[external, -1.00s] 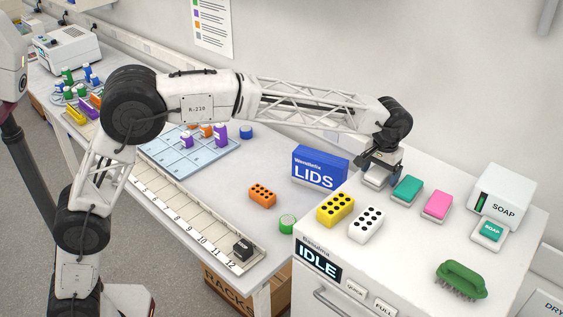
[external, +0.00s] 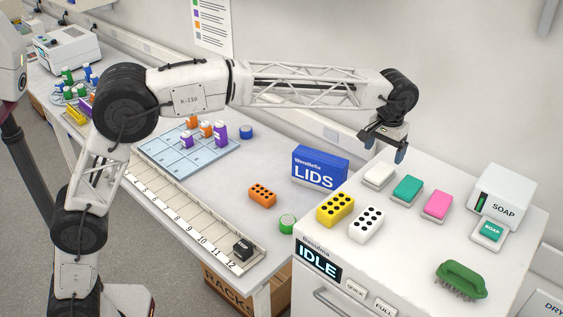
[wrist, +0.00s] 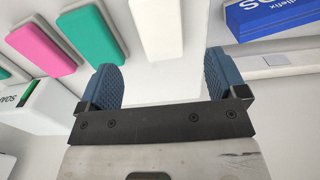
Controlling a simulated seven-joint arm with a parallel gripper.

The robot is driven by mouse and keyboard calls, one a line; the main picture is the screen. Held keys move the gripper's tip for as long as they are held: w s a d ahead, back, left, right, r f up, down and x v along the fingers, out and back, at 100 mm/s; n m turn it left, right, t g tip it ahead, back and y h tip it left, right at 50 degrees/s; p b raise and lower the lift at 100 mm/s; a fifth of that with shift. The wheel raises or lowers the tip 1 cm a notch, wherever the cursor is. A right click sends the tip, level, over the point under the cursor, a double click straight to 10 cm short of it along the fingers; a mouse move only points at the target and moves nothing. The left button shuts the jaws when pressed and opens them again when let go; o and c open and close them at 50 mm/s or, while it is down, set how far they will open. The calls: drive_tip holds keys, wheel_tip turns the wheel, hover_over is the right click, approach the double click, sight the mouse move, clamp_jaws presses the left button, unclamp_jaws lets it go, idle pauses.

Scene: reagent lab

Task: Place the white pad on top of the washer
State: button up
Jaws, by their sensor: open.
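The white pad (external: 379,177) lies flat on top of the washer (external: 400,237), in the back row at the left of the teal pad (external: 407,188). In the wrist view the white pad (wrist: 157,28) shows ahead of the fingers, between them in width and apart from them. My gripper (external: 384,150) hangs above the back of the washer, just above and behind the white pad. Its two blue fingers (wrist: 163,84) are spread with nothing between them.
A pink pad (external: 437,205) lies right of the teal pad. Yellow (external: 335,210) and white (external: 367,224) dotted blocks stand at the washer's left. The soap dispenser (external: 502,193) and green brush (external: 461,280) are at the right. The LIDS box (external: 319,167) stands beside the washer.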

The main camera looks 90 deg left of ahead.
sight(379, 171)
drive_tip(key=shift+r, duration=2.1)
drive_tip(key=s+d+m, duration=0.2)
drive_tip(key=s+d, duration=0.3)
drive_tip(key=s, duration=0.5)
drive_tip(key=s+d+m+t, duration=0.1)
drive_tip(key=s+d, duration=0.5)
drive_tip(key=s, duration=0.3)
drive_tip(key=s+d+m, duration=0.2)
drive_tip(key=s+d, duration=0.3)
drive_tip(key=s, duration=0.5)
drive_tip(key=s+d+f+m, duration=0.1)
drive_tip(key=s+f, duration=0.4)
drive_tip(key=s, duration=0.5)
drive_tip(key=s+d+f+m+t, duration=0.1)
drive_tip(key=s+d+f, duration=0.3)
drive_tip(key=s, duration=0.7)
drive_tip(key=s+d+f+m, duration=0.2)
drive_tip(key=s+f, duration=0.6)
drive_tip(key=s, duration=0.3)
drive_tip(key=shift+d+f+t, duration=0.25)
drive_tip(key=shift+d+t, duration=0.05)
drive_tip(key=shift+d, duration=0.05)
